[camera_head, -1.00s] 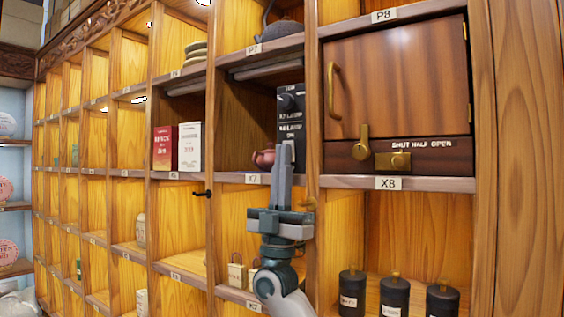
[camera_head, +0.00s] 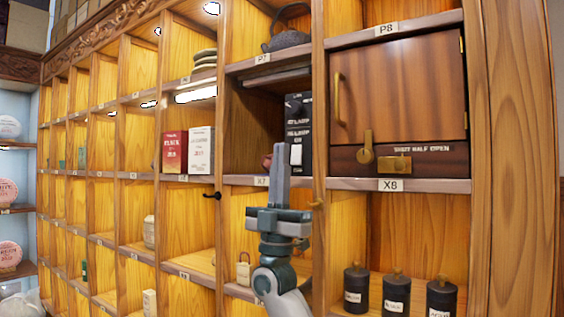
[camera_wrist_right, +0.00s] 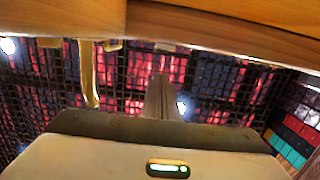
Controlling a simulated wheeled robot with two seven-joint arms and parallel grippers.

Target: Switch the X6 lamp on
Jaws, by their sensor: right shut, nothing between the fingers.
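The X6 lamp (camera_head: 196,94) is the strip under the top of the X6 compartment in the head view, and it glows bright white. A black switch panel (camera_head: 299,108) with white lettering stands at the right of the X7 compartment. Its lower part is partly hidden behind my right gripper, and its lettering is too small to read surely. My right gripper (camera_head: 282,147) is shut and empty, pointing up in front of the panel. I cannot tell whether it touches it. Its shut fingers also show in the wrist view (camera_wrist_right: 165,97). My left gripper is not in view.
A red box (camera_head: 174,152) and a white box (camera_head: 201,150) stand in X6. The X7 lamp strip (camera_head: 276,76) is dark. A wooden door (camera_head: 397,90) with brass fittings closes X8. Black canisters (camera_head: 397,292) stand below. A wooden edge (camera_wrist_right: 220,28) crosses the wrist view's top.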

